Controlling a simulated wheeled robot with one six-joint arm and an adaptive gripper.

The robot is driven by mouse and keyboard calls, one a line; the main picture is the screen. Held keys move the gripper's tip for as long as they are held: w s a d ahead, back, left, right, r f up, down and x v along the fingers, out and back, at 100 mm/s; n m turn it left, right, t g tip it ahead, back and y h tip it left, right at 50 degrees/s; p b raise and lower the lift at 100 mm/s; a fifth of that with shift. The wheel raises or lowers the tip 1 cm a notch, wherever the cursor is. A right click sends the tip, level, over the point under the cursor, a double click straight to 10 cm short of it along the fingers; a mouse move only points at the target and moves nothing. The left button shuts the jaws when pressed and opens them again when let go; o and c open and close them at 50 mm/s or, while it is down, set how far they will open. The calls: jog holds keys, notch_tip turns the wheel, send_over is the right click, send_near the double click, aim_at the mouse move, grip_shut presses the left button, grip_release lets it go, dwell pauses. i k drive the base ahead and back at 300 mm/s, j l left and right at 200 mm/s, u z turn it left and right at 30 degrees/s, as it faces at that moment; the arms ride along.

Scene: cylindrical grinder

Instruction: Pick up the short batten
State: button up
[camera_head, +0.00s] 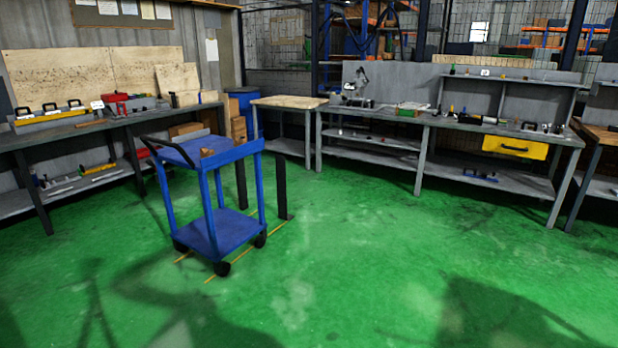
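I cannot pick out the short batten for certain. A small brown piece (207,152) lies on the top tray of the blue cart (230,152); it is too small to tell what it is. A thin brown strip (91,123) lies on the left workbench (62,131), also too small to identify. My gripper is not in this view.
The cart stands on wheels left of centre, with two dark posts (282,185) beside it. A small wood-topped table (288,102) and a long grey bench (455,123) with a yellow drawer (515,147) line the back. The green floor (370,240) is clear.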

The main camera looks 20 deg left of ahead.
aim_at(91, 123)
jog(key=i+j+u, duration=0.1)
jog(key=i+u, duration=0.15)
jog(key=u, duration=0.25)
jog(key=i+u, duration=0.2)
jog(key=u, duration=0.25)
jog(key=i+u, duration=0.25)
jog(key=u, duration=0.25)
jog(key=i+j+u, duration=0.1)
jog(key=i+u, duration=0.75)
jog(key=i, duration=3.6)
jog(key=i+j+z, duration=0.35)
jog(key=i, duration=0.15)
jog(key=i+j+z, duration=0.25)
jog(key=i+z, duration=0.15)
jog(key=i+j+z, duration=0.35)
jog(key=i+j, duration=0.3)
jog(key=j, duration=0.2)
jog(key=i+j+z, duration=0.1)
jog(key=j, duration=0.25)
jog(key=i+j, duration=0.15)
jog(key=j, duration=0.2)
jog(key=i+j+z, duration=0.1)
jog(key=j, duration=0.3)
jog(key=i+j, duration=0.15)
jog(key=j, duration=0.2)
jog(key=i+l+u, duration=0.45)
jog(key=i+l, duration=0.8)
jog(key=l, duration=0.1)
